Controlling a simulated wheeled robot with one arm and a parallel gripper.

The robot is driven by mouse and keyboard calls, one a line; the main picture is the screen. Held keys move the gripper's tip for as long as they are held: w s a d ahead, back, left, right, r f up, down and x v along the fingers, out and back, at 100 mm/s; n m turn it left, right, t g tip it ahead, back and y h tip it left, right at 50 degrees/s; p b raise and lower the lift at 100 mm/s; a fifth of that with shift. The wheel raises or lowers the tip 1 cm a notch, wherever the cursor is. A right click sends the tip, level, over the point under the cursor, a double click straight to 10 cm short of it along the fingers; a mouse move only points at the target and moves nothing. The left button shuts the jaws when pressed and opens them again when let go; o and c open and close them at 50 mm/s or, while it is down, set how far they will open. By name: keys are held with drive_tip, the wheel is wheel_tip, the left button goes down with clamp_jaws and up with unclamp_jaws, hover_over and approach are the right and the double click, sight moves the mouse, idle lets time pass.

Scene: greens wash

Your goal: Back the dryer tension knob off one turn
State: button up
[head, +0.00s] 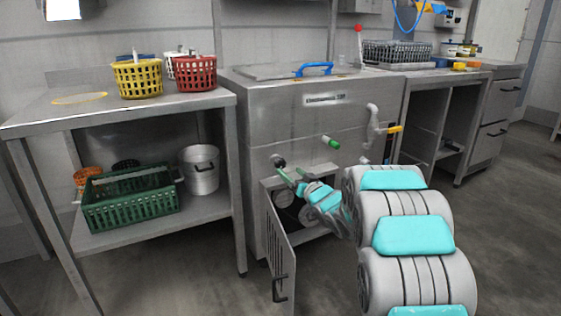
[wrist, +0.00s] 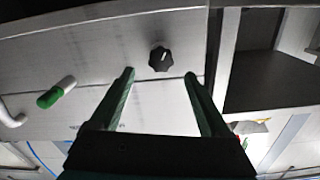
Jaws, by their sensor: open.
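The black tension knob (wrist: 160,58), fluted with a pale pointer mark, sits on the steel front of the machine. In the wrist view it appears just beyond the space between my fingertips. The knob (head: 278,161) also shows small and dark in the head view, just above the open cabinet door. My gripper (wrist: 160,74) is open, with one green finger on either side of the knob's line and nothing between them. In the head view my gripper (head: 288,178) is close to the machine front beside the knob. I cannot tell the exact gap in depth.
The grated cabinet door (head: 280,238) hangs open below the knob. A green-tipped handle (head: 332,143) and a yellow-handled tap (head: 394,129) stick out to the right. A steel table (head: 40,114) with baskets stands left. Floor in front is partly clear.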

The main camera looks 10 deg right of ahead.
sight(282, 166)
drive_tip(key=shift+m, duration=0.6)
drive_tip(key=shift+f+x, duration=0.1)
drive_tip(key=shift+x, duration=1.85)
drive_tip(key=shift+f+x, duration=0.15)
drive_tip(key=shift+x, duration=1.8)
drive_tip(key=shift+a, duration=0.1)
clamp_jaws()
